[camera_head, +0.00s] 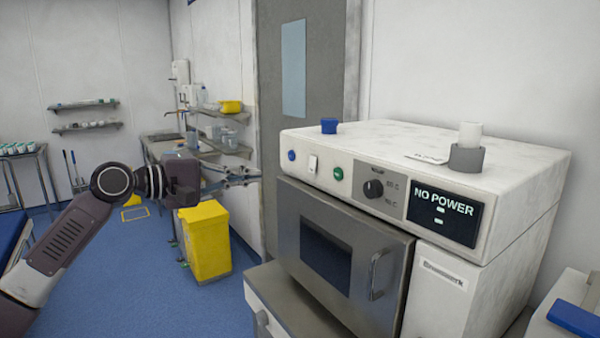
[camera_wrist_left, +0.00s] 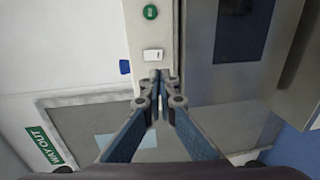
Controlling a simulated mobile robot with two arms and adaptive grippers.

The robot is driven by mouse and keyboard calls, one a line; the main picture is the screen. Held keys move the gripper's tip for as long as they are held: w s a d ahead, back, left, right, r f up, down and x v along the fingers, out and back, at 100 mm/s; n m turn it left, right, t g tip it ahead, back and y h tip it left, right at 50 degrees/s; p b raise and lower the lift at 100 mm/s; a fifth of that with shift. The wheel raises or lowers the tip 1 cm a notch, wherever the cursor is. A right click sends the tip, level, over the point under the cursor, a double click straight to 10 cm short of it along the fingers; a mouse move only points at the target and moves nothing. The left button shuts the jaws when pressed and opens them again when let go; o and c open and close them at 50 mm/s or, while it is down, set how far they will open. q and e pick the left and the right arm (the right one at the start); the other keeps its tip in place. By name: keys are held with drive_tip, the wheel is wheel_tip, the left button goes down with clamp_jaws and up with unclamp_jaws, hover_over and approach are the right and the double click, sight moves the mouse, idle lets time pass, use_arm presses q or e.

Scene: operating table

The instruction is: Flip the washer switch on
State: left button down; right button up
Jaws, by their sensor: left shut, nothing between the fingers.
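The washer (camera_head: 440,165) is a white box with a grey door; its display (camera_head: 445,215) reads "NO POWER". The small white switch (camera_head: 313,164) sits on the front panel between a blue button (camera_head: 291,155) and a green button (camera_head: 337,173). In the left wrist view the switch (camera_wrist_left: 153,55) is just beyond my fingertips, with the green button (camera_wrist_left: 150,12) above it. My left gripper (camera_head: 258,175) is shut and empty, left of the panel and apart from the switch in the head view. The blue button does not show in the wrist view. My right gripper is out of view.
A round dial (camera_head: 374,189) and a door handle (camera_head: 380,274) are on the washer's front. A blue cap (camera_head: 329,126) and a grey holder (camera_head: 466,158) stand on top. A yellow bin (camera_head: 206,245) stands below my left gripper. Blue floor lies open at left.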

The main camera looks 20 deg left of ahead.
sight(311, 172)
use_arm(q)
drive_tip(key=p+x, duration=0.5)
drive_tip(key=x, duration=0.7)
drive_tip(key=shift+w+d+r+p, duration=0.1)
drive_tip(key=shift+w+d+p, duration=0.05)
drive_tip(key=shift+w+p, duration=0.2)
drive_tip(key=shift+w+d+f, duration=0.25)
drive_tip(key=shift+w+d, duration=0.15)
drive_tip(key=shift+w, duration=0.1)
drive_tip(key=shift+d+f+b, duration=0.1)
drive_tip(key=shift+f+b, duration=0.1)
drive_tip(key=shift+b, duration=0.1)
drive_tip(key=shift+w+d+f+t+h+b, duration=0.2)
drive_tip(key=shift+f+t+h+b, duration=0.15)
drive_tip(key=shift+b, duration=0.75)
drive_tip(key=shift+a+r+p, duration=0.1)
drive_tip(key=shift+r+p, duration=0.35)
drive_tip(key=shift+p, duration=0.05)
